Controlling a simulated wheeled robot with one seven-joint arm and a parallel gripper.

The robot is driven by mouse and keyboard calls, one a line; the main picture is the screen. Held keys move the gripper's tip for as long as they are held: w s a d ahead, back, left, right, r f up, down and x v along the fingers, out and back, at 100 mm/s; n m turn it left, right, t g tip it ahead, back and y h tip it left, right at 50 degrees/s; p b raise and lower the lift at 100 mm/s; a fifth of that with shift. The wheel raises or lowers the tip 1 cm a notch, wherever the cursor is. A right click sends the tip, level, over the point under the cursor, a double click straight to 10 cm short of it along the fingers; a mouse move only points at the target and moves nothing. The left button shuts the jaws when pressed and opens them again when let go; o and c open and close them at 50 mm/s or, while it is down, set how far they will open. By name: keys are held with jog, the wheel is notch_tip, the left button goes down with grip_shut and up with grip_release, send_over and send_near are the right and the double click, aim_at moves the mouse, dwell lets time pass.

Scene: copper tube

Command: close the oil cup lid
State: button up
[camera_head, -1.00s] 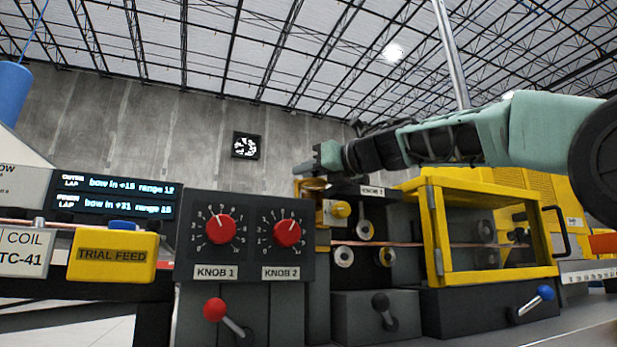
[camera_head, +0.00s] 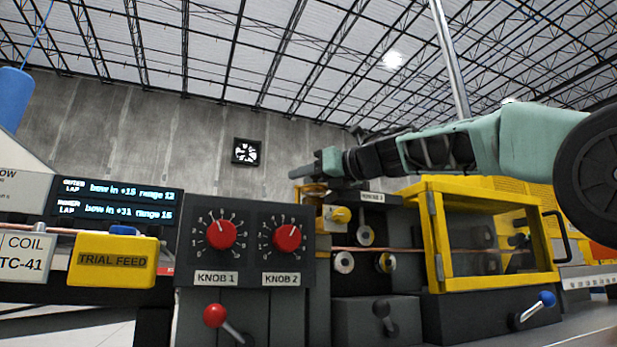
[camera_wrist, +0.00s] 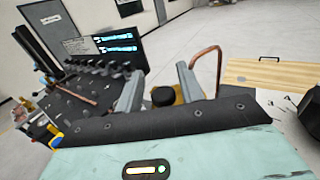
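The oil cup appears to be the small brass-coloured part (camera_head: 313,189) on top of the roller unit in the head view. In the wrist view a round black cap (camera_wrist: 163,96) with yellow around it sits between my fingers, and I take it for the oil cup's top. Whether its lid is up or down cannot be told. My gripper (camera_head: 308,170) is just above the brass part in the head view. In the wrist view my gripper (camera_wrist: 158,84) is open, with one finger on each side of the cap. Contact is not clear.
A yellow-framed guard box (camera_head: 433,238) stands right of the rollers. A panel with red knobs (camera_head: 287,237) is to the left, with a yellow trial feed box (camera_head: 113,260). A copper tube (camera_head: 350,249) runs through the rollers. A bent copper tube (camera_wrist: 219,65) rises beside my right finger.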

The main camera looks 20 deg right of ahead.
dwell(0.3)
jog(key=m+h+p, duration=0.1)
jog(key=t+h+p, duration=0.1)
jog(key=p, duration=0.1)
jog(key=shift+s+r+m, duration=0.15)
jog(key=shift+r+m, duration=0.2)
jog(key=shift+m, duration=0.05)
jog(key=h+p, duration=0.1)
jog(key=p, duration=0.1)
jog(key=shift+m+t+p, duration=0.3)
jog(key=shift+p, duration=0.1)
jog(key=shift+h+p, duration=0.3)
jog(key=shift+p, duration=0.3)
jog(key=m+h+p, duration=0.1)
jog(key=p, duration=0.5)
jog(key=shift+t+h, duration=0.3)
jog(key=shift+h, duration=0.1)
jog(key=m+h+p, duration=0.1)
jog(key=p, duration=0.6)
jog(key=m+h+p, duration=0.1)
jog(key=p, duration=0.7)
jog(key=shift+s+a+h, duration=0.1)
jog(key=shift+s+h, duration=0.15)
jog(key=shift+h, duration=0.15)
